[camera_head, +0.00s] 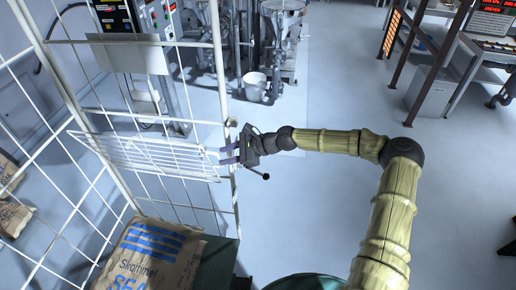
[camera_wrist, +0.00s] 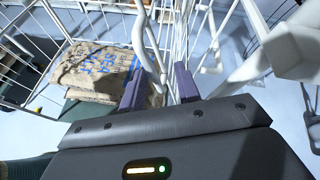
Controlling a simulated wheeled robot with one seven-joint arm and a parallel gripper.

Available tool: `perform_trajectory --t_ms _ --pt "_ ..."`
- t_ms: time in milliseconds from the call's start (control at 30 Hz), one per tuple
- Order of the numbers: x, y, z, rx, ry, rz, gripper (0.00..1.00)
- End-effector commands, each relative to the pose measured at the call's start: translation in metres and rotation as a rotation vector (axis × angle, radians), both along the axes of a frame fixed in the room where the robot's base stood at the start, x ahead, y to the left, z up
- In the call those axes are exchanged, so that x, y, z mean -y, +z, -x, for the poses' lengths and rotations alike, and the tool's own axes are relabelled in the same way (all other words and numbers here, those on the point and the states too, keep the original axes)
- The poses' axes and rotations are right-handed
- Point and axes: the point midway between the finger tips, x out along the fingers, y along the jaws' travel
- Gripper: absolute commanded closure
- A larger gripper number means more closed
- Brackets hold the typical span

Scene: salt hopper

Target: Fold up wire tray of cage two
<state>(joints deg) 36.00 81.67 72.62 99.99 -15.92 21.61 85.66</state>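The white wire tray (camera_head: 150,155) is attached to a white wire cage (camera_head: 221,85) and lies roughly flat, folded out, in the head view. No number is readable on the cage. My gripper (camera_head: 226,154) is at the tray's right end, beside the cage's upright post, with its purple fingers pointing left toward the tray. In the wrist view my gripper (camera_wrist: 160,76) has its two fingers apart, with white wire (camera_wrist: 150,48) close to and partly between them. I cannot tell whether the fingers touch the wire.
A paper sack (camera_head: 150,255) with blue print lies below the tray; sacks also show in the wrist view (camera_wrist: 92,72). A control cabinet (camera_head: 135,25) stands behind the cage. A white bucket (camera_head: 255,86) stands near machinery. The floor (camera_head: 320,80) to the right is clear.

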Motion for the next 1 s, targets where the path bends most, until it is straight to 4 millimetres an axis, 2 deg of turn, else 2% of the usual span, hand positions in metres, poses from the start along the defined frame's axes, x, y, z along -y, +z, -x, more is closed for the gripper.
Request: perform_trajectory --t_ms 33,400,600,733,1000 --pt "0.011 0.002 0.0 0.0 -0.004 0.001 0.67" --pt "0.078 0.033 0.008 0.001 -0.003 0.003 0.67" --pt "0.107 0.048 0.011 0.0 -0.002 0.002 0.67" --pt "0.115 0.053 0.013 -0.001 0.0 0.001 0.67" --pt "0.116 0.054 0.013 -0.002 0.001 0.0 0.67"
